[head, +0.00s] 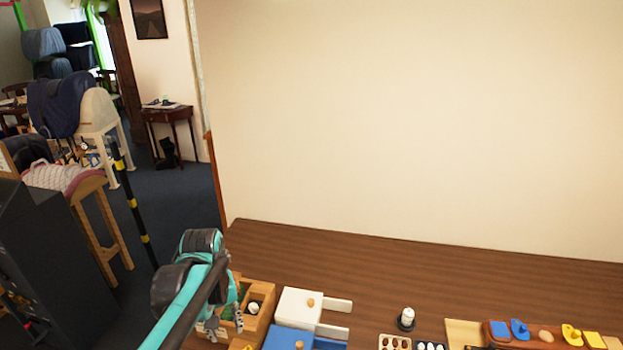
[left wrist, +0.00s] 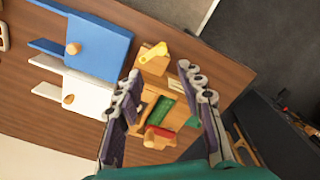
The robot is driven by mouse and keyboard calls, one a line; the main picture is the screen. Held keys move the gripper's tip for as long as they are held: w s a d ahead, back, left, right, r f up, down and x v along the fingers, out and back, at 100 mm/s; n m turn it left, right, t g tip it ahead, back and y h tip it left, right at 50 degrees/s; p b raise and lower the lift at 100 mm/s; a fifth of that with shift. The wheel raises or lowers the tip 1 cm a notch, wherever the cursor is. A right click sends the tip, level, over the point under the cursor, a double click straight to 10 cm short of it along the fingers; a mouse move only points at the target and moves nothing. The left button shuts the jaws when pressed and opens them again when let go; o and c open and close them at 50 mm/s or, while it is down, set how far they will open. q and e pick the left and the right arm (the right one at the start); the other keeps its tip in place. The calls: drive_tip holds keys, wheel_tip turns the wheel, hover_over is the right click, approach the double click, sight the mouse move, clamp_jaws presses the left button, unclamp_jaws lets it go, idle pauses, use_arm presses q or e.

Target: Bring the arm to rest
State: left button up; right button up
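My left arm comes in from the lower left in the head view, and its gripper (head: 218,325) is over the left end of the brown table. In the left wrist view the two fingers of this gripper (left wrist: 160,72) stand wide apart with nothing held between them. Below and between them is a wooden box (left wrist: 232,75) with compartments, holding a green piece (left wrist: 164,108) and a red piece (left wrist: 158,133). The box also shows in the head view (head: 264,296), partly hidden by my arm. My right gripper is in neither view.
A white board with a knob (head: 296,306) and a blue board (head: 285,340) lie right of the box. A small white-topped item (head: 407,317) and a tray with blue and yellow pieces (head: 500,335) are further right. The table's back (head: 420,262) is clear before the wall.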

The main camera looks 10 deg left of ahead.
use_arm(q)
drive_tip(key=s+d+f+m+t+b, duration=0.2)
drive_tip(key=s+d+m+t, duration=0.4)
drive_tip(key=s+d+t, duration=0.1)
drive_tip(key=shift+s+d+f+m+b, duration=0.3)
drive_tip(key=shift+s+d+f+b, duration=0.1)
drive_tip(key=shift+s+d, duration=0.15)
